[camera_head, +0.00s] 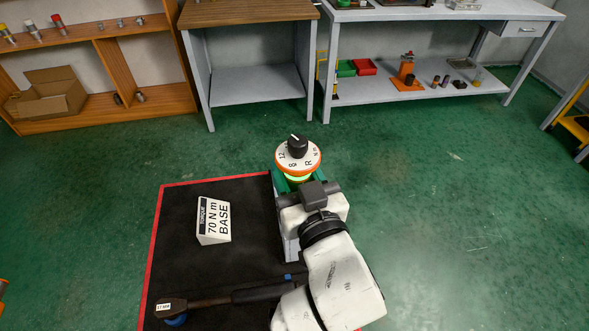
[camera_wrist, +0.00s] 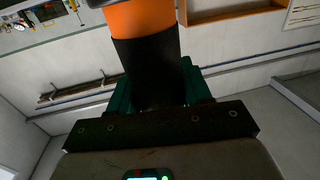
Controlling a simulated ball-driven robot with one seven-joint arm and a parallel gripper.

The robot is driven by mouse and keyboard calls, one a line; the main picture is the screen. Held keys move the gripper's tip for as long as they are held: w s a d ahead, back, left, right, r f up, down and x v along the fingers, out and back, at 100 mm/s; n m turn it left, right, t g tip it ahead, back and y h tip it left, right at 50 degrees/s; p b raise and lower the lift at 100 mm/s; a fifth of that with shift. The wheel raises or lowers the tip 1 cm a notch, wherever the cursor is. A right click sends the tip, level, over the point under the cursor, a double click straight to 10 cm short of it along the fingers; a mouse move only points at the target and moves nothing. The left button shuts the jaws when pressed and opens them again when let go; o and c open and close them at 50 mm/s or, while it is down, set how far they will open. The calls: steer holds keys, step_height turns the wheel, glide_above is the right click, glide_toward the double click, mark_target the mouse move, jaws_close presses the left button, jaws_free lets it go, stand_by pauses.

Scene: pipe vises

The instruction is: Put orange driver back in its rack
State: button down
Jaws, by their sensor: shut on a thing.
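My gripper (camera_head: 297,187) points away from me at the right edge of a black mat, with green fingers. In the wrist view, my gripper (camera_wrist: 158,88) is shut around a black cylinder with a wide orange part above it, which looks like the orange driver (camera_wrist: 142,18). In the head view, a white dial with an orange rim and black knob (camera_head: 298,155) sits at the fingers. It seems to be the end of the held driver, but I cannot tell for sure. The driver's lower end is hidden. I cannot make out its rack.
The red-edged mat (camera_head: 180,235) holds a "70 N m BASE" block (camera_head: 214,222) and a long wrench (camera_head: 205,302). Ahead stand a wooden shelf (camera_head: 75,40), a wood-topped bench (camera_head: 250,12) and a grey bench (camera_head: 430,16).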

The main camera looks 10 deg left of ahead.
mark_target(295, 160)
steer(key=shift+r+p, duration=0.95)
steer(key=shift+r, duration=0.55)
